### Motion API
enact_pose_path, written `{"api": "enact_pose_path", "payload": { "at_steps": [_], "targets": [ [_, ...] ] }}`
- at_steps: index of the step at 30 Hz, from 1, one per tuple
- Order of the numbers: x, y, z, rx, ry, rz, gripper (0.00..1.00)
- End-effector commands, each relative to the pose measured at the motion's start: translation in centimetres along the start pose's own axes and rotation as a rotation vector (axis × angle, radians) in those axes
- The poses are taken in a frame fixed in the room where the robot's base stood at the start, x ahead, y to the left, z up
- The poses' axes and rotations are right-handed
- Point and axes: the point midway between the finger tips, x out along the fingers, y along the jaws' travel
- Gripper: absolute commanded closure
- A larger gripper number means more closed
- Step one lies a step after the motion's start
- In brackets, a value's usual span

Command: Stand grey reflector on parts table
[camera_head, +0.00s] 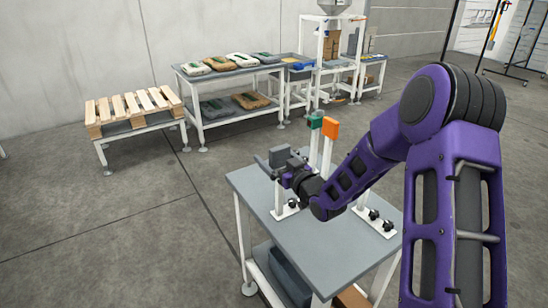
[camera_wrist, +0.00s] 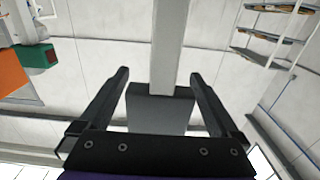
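The grey reflector (camera_head: 280,154) is a grey block on a white post above the parts table (camera_head: 340,252). It stands upright on a white foot (camera_head: 285,212). My gripper (camera_head: 281,164) is at the block's height, with its fingers around it. In the wrist view the grey block (camera_wrist: 160,112) sits between the two open fingers (camera_wrist: 158,73). A gap shows on each side, so I see no finger pressing on it. The white post (camera_wrist: 167,45) runs from the block to the top of that view. My wrist hides part of the reflector in the head view.
A green block (camera_head: 316,121) and an orange block (camera_head: 330,129) stand on posts just right of the grey one. Another footed post (camera_head: 374,218) stands on the table's right side. Behind are a pallet (camera_head: 134,109) and a bench with bags (camera_head: 225,80).

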Motion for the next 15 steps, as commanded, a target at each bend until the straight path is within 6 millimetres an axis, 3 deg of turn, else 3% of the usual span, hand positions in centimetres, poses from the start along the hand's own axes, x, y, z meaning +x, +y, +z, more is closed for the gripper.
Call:
{"api": "enact_pose_path", "payload": {
  "at_steps": [10,15],
  "targets": [
    [0.0,0.0,-0.6,0.000,0.000,0.000,0.00],
    [-3.0,0.1,-0.2,0.000,-0.003,0.002,0.00]
  ]
}}
